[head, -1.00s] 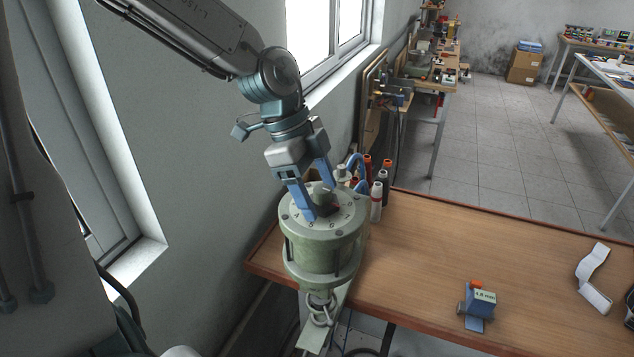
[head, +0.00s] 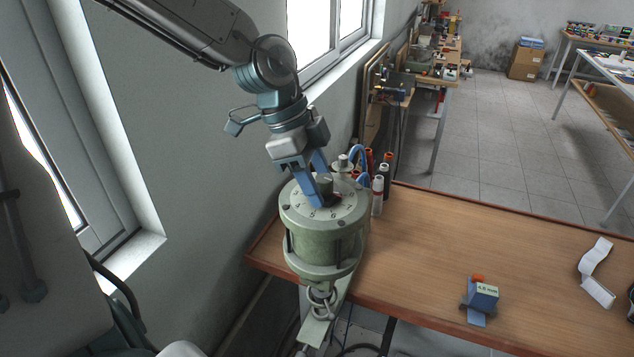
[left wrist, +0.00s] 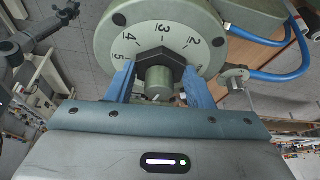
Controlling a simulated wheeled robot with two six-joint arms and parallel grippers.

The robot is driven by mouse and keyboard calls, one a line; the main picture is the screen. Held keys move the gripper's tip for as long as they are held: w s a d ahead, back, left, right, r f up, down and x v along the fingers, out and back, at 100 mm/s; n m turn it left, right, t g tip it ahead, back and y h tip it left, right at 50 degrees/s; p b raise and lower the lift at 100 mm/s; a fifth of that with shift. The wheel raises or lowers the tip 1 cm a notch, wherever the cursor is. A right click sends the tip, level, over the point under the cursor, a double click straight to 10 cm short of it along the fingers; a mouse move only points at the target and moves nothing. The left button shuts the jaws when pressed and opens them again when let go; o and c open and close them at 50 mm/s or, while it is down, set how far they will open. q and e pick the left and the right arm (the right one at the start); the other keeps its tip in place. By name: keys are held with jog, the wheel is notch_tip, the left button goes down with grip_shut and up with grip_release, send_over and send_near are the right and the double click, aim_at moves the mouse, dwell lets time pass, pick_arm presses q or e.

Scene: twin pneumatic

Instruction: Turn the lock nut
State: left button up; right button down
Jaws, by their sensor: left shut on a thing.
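The lock nut (left wrist: 161,58) is a dark hexagonal nut around a grey round shaft (left wrist: 158,82), above a pale dial with numbers (left wrist: 165,32). The dial is the top of a green cylindrical actuator (head: 325,240) at the table's left end. My left gripper (head: 324,190) comes down from above; its two blue fingers, also in the left wrist view (left wrist: 160,78), are shut on the nut from opposite sides. In the head view the fingers and shaft hide most of the nut. My right gripper is not in view.
Blue hoses (left wrist: 265,72) run close to the actuator. Several bottles (head: 380,185) stand just behind it. A small blue device (head: 481,297) and a white paper strip (head: 596,270) lie on the wooden table (head: 430,245). The wall is close on the left; the table's middle is clear.

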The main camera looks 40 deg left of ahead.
pick_arm(q)
jog(key=shift+r+n+t, duration=0.1)
jog(key=shift+n+t, duration=0.3)
jog(key=shift+n, duration=0.3)
jog(key=shift+s+n, duration=0.1)
jog(key=shift+n, duration=0.3)
jog(key=shift+r+n+t+p, duration=0.1)
jog(key=shift+n+t+p, duration=0.2)
jog(key=shift+n+p, duration=0.55)
jog(key=shift+d+y+p, duration=0.1)
jog(key=shift+y+p, duration=0.2)
jog(key=shift+p, duration=0.15)
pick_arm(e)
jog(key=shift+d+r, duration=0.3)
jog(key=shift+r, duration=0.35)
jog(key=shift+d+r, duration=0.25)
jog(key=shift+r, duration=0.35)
pick_arm(q)
jog(key=shift+n, duration=0.25)
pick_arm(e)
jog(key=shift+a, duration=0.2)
pick_arm(q)
jog(key=o, duration=1)
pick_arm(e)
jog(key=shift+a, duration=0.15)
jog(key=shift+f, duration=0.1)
